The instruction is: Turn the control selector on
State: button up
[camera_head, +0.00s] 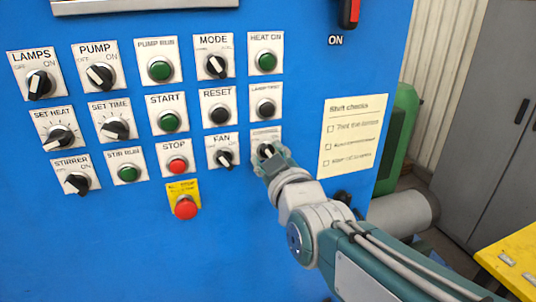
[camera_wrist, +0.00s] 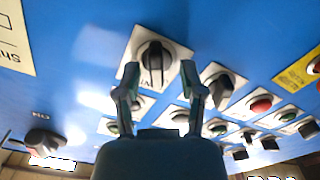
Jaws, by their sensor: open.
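The control selector (camera_head: 266,149) is the black knob on a white plate at the lower right of the blue panel. Its label is too small to read, and my gripper hides part of it in the head view. In the wrist view the selector (camera_wrist: 156,56) shows clearly, with its grip ridge running roughly up and down the picture. My gripper (camera_head: 274,159) is at the selector, facing the panel. In the wrist view my gripper (camera_wrist: 160,76) is open, with one finger on each side of the selector's lower part. I cannot tell whether either finger touches it.
The FAN selector (camera_head: 225,158) sits close to the left of my gripper. The red STOP button (camera_head: 177,165) and emergency stop (camera_head: 186,207) are farther left. A paper checklist (camera_head: 352,135) is on the panel to the right. Grey cabinets (camera_head: 500,110) stand behind.

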jog(key=shift+w, duration=0.25)
jog(key=shift+d, duration=0.1)
grip_shut()
jog(key=shift+m, duration=0.3)
jog(key=m, duration=1.1)
jog(key=shift+d, duration=0.15)
jog(key=shift+m, duration=0.3)
